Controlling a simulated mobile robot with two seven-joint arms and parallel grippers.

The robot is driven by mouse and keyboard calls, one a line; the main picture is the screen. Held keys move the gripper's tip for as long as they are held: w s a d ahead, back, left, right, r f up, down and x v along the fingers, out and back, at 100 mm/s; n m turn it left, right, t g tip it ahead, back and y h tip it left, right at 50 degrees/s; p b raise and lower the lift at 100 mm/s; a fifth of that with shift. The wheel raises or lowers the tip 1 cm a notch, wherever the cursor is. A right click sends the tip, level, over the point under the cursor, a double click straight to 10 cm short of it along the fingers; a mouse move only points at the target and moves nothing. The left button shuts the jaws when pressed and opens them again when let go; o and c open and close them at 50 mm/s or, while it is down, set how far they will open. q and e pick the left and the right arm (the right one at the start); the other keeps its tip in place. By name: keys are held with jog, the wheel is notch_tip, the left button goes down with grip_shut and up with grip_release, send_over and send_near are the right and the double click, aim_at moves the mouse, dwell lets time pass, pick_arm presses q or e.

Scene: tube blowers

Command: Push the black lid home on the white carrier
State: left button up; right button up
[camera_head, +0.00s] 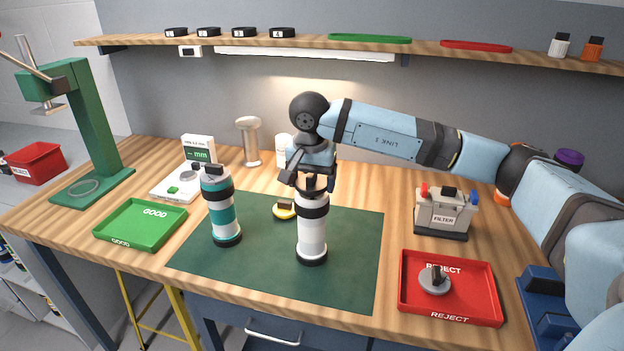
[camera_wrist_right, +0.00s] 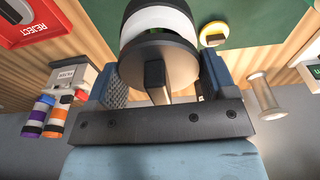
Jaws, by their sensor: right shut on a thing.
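The white carrier (camera_head: 312,236) stands upright on the green mat (camera_head: 275,279), with black bands at its upper part and base. My right gripper (camera_head: 311,180) is above its top, pointing down, shut on the black lid (camera_head: 314,184). In the right wrist view the lid (camera_wrist_right: 182,62) is a dark disc with a black block on it, between the fingers (camera_wrist_right: 163,85). The white carrier (camera_wrist_right: 158,22) shows just beyond the disc. The lid is at the carrier's mouth; I cannot tell whether a gap remains. My left gripper is in neither view.
A teal carrier (camera_head: 222,212) stands left of the white one; a small yellow-rimmed round part (camera_head: 285,212) lies behind. A green GOOD tray (camera_head: 140,224) is at left, a red REJECT tray (camera_head: 480,297) holding a grey part at right. A filter box (camera_head: 443,215) stands behind it.

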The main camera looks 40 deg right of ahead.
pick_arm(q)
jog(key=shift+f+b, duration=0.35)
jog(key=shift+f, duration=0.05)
pick_arm(e)
jog(key=shift+s+f, duration=0.1)
jog(key=shift+f, duration=0.35)
jog(key=o, duration=0.9)
jog(key=shift+c, duration=0.2)
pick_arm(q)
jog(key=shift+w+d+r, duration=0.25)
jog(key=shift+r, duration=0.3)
pick_arm(e)
notch_tip(320, 180, up, 14)
jog(key=s+a, duration=0.1)
jog(key=shift+a, duration=0.15)
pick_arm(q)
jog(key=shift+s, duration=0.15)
pick_arm(e)
jog(key=shift+s+f, duration=0.1)
jog(key=shift+s, duration=0.05)
